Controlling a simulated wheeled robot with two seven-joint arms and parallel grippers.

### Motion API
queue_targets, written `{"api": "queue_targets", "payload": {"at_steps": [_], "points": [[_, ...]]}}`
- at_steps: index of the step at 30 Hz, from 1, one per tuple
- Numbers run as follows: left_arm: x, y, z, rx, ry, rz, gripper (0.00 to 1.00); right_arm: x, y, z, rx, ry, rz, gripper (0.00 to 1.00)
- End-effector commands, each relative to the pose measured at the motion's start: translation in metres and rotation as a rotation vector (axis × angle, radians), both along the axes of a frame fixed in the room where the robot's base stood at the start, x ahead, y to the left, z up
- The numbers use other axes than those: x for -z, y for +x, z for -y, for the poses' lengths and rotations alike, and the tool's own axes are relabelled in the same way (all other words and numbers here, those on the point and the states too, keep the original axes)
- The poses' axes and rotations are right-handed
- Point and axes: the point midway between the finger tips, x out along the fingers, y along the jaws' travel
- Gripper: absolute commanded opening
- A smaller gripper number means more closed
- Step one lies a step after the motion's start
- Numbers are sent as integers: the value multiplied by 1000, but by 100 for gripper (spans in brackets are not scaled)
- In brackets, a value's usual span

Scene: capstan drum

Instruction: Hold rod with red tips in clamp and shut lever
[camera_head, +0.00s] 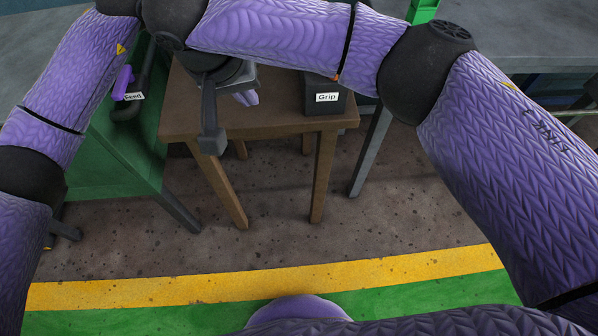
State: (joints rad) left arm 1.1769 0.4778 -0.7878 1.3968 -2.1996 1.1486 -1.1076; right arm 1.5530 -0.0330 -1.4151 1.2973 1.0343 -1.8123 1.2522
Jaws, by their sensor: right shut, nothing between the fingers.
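A dark block labelled "Grip" (325,98) stands on the right part of a small brown wooden table (275,125). My right forearm passes over its top and hides what is above and behind it. My right gripper (212,143) is shut and empty, pointing down near the table's left front edge, left of the block. A small purple piece (248,98) shows just right of it; I cannot tell what it belongs to. I cannot make out the rod with red tips or the lever.
A grey bench (500,40) is at the back right, with a green object (423,10). The floor in front is clear.

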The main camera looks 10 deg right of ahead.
Motion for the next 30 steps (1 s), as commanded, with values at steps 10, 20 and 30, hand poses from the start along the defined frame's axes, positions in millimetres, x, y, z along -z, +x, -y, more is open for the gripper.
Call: {"api": "queue_targets", "payload": {"at_steps": [10, 20, 30], "points": [[4, -3, 2, 5, 2, -15, 0, 95, 7, -3, -68, 259, -128, 0], [3, -2, 1, 4, 2, -12, 0, 179, -4, 19, -78, 375, -164, 0], [2, -1, 0, 2, 1, -6, 0, 254, -34, 54, -79, 400, -180, 0]]}}
